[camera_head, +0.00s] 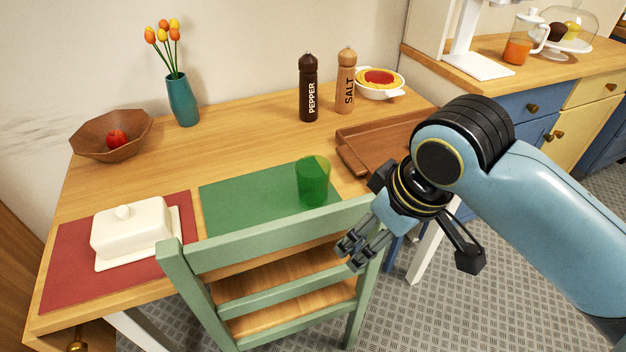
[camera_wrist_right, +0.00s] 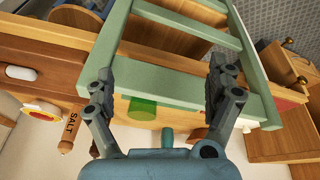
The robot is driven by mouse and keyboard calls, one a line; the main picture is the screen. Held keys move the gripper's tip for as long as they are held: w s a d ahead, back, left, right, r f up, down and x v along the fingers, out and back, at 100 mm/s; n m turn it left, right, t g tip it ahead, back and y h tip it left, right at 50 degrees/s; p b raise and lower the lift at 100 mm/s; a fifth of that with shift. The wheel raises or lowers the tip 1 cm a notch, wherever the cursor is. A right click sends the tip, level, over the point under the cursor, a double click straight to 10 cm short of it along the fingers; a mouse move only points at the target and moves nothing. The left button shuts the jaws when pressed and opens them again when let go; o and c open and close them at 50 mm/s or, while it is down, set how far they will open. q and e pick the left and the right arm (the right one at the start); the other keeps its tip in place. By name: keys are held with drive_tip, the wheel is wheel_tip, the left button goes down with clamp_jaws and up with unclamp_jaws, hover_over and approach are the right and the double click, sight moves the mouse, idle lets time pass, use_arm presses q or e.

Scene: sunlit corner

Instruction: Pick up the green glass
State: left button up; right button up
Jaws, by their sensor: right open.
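The green glass (camera_head: 313,182) is translucent and stands upright on the right part of a green placemat (camera_head: 240,196) on the wooden table. In the right wrist view the glass (camera_wrist_right: 142,107) shows partly behind the chair's top rail, between my fingers. My right gripper (camera_head: 358,252) is open and empty. In the head view it is in front of and to the right of the glass, beside the chair back and apart from the glass. The right wrist view shows its two fingers (camera_wrist_right: 168,88) spread wide. My left gripper is in neither view.
A green chair (camera_head: 270,236) stands at the table's front edge, its back close to my right gripper. A brown tray (camera_head: 358,160) lies right of the glass. Pepper (camera_head: 308,88) and salt (camera_head: 346,82) mills stand behind. A white butter dish (camera_head: 130,228) sits left on a red placemat (camera_head: 62,270).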

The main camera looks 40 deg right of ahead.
drive_tip(key=r+y, duration=0.1)
drive_tip(key=r, duration=0.1)
hover_over(308, 179)
drive_tip(key=d, duration=0.2)
drive_tip(key=shift+n+t, duration=0.3)
drive_tip(key=x, duration=0.4)
drive_tip(key=shift+s+d+f+b, duration=0.1)
drive_tip(key=shift+d+f+b, duration=0.1)
drive_tip(key=shift+f+b, duration=0.25)
drive_tip(key=x, duration=0.5)
drive_tip(key=shift+w+d+f+b, duration=0.2)
drive_tip(key=shift+d+f+b, duration=0.1)
drive_tip(key=shift+c, duration=0.5)
drive_tip(key=shift+s, duration=0.1)
drive_tip(key=c, duration=1.2)
